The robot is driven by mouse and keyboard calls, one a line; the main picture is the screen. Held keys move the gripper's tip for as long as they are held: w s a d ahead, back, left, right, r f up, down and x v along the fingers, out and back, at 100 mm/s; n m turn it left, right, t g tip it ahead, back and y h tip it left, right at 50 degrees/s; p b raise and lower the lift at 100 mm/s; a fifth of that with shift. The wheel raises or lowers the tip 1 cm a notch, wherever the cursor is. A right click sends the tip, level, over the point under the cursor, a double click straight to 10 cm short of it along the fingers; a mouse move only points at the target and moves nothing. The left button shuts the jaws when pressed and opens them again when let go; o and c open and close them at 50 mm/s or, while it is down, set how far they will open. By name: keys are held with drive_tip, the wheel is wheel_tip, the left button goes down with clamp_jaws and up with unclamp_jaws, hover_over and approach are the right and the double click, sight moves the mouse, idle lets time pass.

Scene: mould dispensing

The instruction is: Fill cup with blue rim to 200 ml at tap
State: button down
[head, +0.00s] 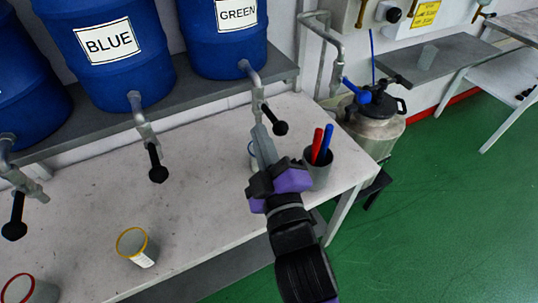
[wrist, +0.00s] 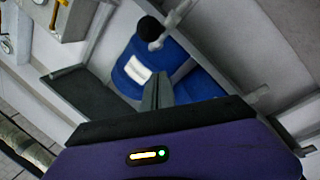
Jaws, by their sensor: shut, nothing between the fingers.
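My gripper (head: 263,130) is shut and empty, its grey fingers pointing up and away over the far right part of the white table (head: 195,200). It also shows shut in the wrist view (wrist: 157,82). Just left of the fingers, a small part of a cup with a blue rim (head: 251,149) shows on the table; my gripper hides most of it, so its contents cannot be seen. The tap under the GREEN drum (head: 259,98), with a black handle, hangs just above the fingertips. A tap with a blue handle (head: 357,92) is farther right.
Yellow-rimmed (head: 134,244) and red-rimmed (head: 30,290) cups stand at the left front. Blue drums (head: 110,55) line the shelf, their taps overhanging the table. A metal vessel (head: 375,130) stands right.

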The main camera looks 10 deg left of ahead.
drive_tip(key=shift+w+d+f+p, duration=0.5)
drive_tip(key=shift+w+d+f, duration=0.65)
drive_tip(key=shift+w, duration=0.1)
drive_tip(key=shift+f+b, duration=0.2)
drive_tip(key=shift+b, duration=0.3)
drive_tip(key=shift+f+t+b, duration=0.1)
drive_tip(key=shift+t+b, duration=0.2)
drive_tip(key=shift+b, duration=0.45)
drive_tip(key=shift+f+b, duration=0.25)
drive_tip(key=shift+b, duration=0.65)
drive_tip(key=m+t+b, duration=0.1)
drive_tip(key=t+b, duration=0.3)
drive_tip(key=b, duration=1.6)
approach(273, 118)
drive_tip(key=w+a, duration=0.2)
drive_tip(key=shift+w+r+y, duration=0.1)
drive_tip(key=shift+r+y, duration=0.1)
drive_tip(key=shift+y, duration=0.2)
drive_tip(key=shift+d+m, duration=0.15)
drive_tip(key=shift+m, duration=0.15)
idle(1.0)
